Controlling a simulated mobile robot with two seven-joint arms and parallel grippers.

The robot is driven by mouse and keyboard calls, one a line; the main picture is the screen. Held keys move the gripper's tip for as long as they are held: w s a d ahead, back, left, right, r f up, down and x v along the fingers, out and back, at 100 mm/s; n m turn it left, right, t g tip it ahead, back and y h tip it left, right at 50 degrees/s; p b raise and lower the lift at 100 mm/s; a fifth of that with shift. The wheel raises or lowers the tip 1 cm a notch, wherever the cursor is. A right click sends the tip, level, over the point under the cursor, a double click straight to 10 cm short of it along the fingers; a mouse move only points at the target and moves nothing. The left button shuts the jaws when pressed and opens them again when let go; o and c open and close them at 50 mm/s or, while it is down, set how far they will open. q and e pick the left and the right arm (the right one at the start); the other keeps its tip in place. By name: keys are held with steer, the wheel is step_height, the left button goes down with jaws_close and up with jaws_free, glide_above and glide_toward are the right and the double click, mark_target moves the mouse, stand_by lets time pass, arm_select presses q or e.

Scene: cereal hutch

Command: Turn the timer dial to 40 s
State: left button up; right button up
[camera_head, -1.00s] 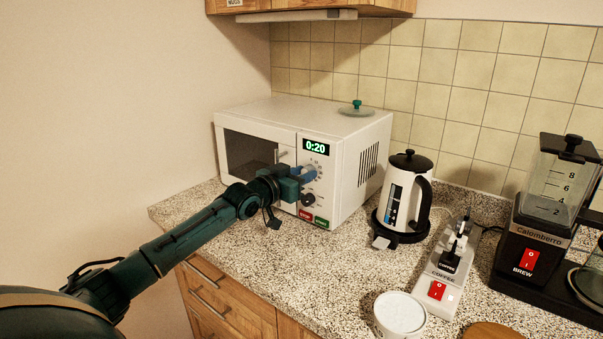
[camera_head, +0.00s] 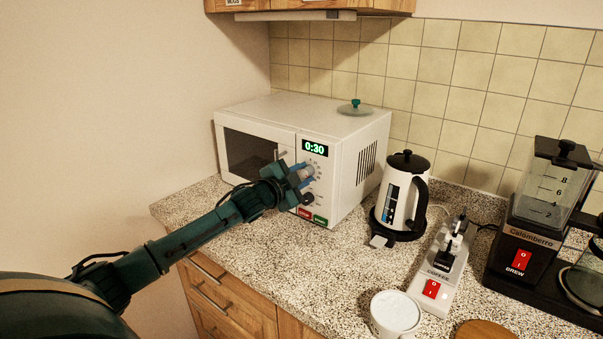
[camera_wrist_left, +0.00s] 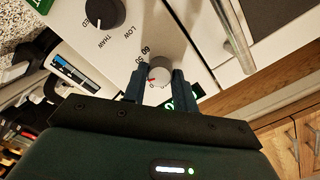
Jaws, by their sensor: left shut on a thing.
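The white microwave (camera_head: 262,112) stands at the back left of the counter, and its green display (camera_head: 314,148) reads 0:30. The grey timer dial (camera_wrist_left: 158,71), with a red mark, sits between my fingers in the left wrist view; printed numbers ring it and are partly hidden. My left gripper (camera_head: 304,174) is shut on this dial at the front panel, with one finger on each side. The dark power knob (camera_head: 308,199) is just below it in the head view and also shows in the left wrist view (camera_wrist_left: 103,12). My right gripper is not in view.
Red and green buttons (camera_head: 320,219) sit under the knob. A white kettle (camera_head: 394,199) stands right of the microwave. A glass lid (camera_head: 356,107) lies on top.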

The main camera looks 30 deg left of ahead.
arm_select(q)
steer(key=shift+m, duration=0.9)
steer(key=o, duration=1)
steer(key=shift+s, duration=0.1)
